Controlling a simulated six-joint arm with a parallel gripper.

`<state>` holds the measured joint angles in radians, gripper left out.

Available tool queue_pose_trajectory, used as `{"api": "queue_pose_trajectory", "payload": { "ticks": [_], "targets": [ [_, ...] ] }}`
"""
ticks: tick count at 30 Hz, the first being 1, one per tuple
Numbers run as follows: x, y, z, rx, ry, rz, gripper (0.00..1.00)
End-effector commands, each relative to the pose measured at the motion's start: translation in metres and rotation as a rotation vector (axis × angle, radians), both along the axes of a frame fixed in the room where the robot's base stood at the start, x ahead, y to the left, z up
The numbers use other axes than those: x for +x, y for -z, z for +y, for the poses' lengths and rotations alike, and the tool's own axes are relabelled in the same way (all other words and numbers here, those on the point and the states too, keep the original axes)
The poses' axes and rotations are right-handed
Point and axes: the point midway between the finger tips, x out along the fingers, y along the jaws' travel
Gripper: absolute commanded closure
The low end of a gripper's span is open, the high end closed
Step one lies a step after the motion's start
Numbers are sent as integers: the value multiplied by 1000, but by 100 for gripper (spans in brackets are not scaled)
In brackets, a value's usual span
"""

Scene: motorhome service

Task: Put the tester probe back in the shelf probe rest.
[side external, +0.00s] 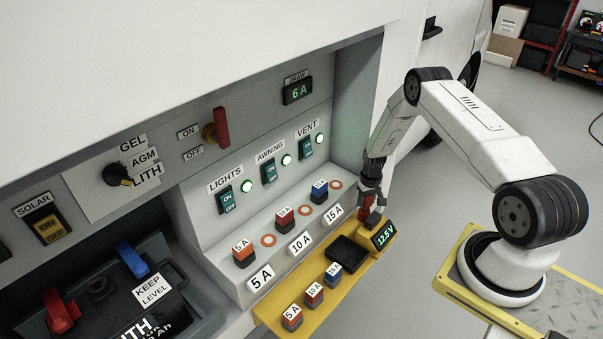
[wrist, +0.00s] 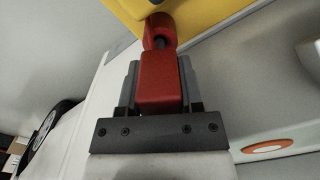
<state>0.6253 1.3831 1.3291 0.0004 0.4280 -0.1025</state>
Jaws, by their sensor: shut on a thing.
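The red tester probe (side external: 367,204) is between the fingers of my gripper (side external: 371,190), at the right end of the yellow shelf. In the wrist view my gripper (wrist: 158,85) is shut on the probe's red block (wrist: 159,80), with a grey finger on each side. A short dark rod and a rounded red part lie beyond the block, close to the yellow surface.
The yellow shelf (side external: 277,318) also carries a black tray (side external: 347,254) and several fuses, including a blue one (side external: 333,273). Behind it is the fuse panel with labels and lit switches (side external: 306,149). A battery (side external: 170,305) sits at lower left. Open floor lies beyond my arm.

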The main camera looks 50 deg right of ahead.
Motion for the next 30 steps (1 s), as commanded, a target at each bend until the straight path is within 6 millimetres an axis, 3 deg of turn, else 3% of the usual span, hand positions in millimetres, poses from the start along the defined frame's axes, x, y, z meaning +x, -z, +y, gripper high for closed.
{"api": "queue_pose_trajectory", "payload": {
  "ticks": [30],
  "targets": [
    [0, 22, 0, 0, 0, 0, 100]
  ]
}}
